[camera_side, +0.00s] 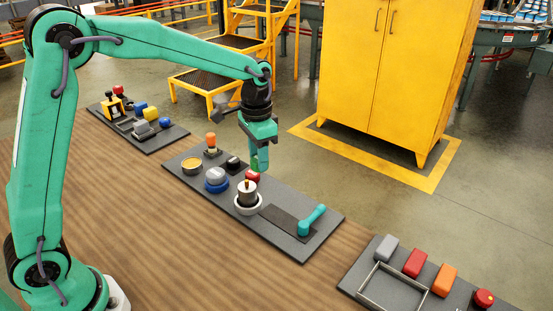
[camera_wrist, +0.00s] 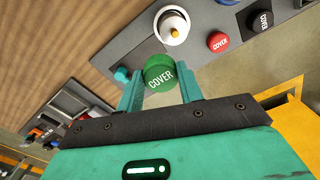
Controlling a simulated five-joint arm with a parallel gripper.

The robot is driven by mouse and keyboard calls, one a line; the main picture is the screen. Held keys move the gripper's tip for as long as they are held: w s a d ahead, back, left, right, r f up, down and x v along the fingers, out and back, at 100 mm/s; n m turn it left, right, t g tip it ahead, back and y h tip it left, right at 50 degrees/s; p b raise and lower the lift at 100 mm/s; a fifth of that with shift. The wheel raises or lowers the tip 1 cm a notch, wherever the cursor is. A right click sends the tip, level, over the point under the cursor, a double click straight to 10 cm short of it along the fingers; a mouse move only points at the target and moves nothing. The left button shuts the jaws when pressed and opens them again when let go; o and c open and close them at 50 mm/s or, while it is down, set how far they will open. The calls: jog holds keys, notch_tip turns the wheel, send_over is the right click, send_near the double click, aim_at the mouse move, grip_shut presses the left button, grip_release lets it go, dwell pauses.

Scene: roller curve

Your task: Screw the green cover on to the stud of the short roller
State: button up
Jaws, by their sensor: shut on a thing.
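My gripper (camera_side: 258,160) is shut on the green cover (camera_wrist: 158,76), which also shows between the fingers in the side view (camera_side: 254,164). The cover's label faces the wrist camera. My gripper holds it above the dark middle board, with the red cover behind or below it in the side view. A roller (camera_side: 247,188) stands upright in a white ring, with a small stud on top. It also shows in the wrist view (camera_wrist: 174,27), with a yellowish stud tip. The green cover is apart from this stud.
The middle board (camera_side: 285,245) also carries a red cover (camera_wrist: 218,42), a black cover (camera_wrist: 261,20), a blue-ringed piece (camera_side: 215,181), a yellow-topped piece (camera_side: 191,165), an orange-topped piece (camera_side: 211,142) and a teal handle (camera_side: 313,218). A yellow cabinet (camera_side: 395,75) stands behind.

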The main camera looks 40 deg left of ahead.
aim_at(246, 182)
jog(key=a, duration=0.1)
jog(key=s+a, duration=0.1)
jog(key=a, duration=0.1)
jog(key=shift+s+a+r, duration=0.15)
jog(key=shift+a+r, duration=0.2)
jog(key=shift+f, duration=0.25)
jog(key=shift+f, duration=2.55)
jog(key=shift+f, duration=0.9)
dwell(1.5)
jog(key=shift+m, duration=0.3)
jog(key=m, duration=0.4)
jog(key=shift+d+m, duration=0.1)
jog(key=shift+m, duration=1.4)
jog(key=shift+m, duration=0.3)
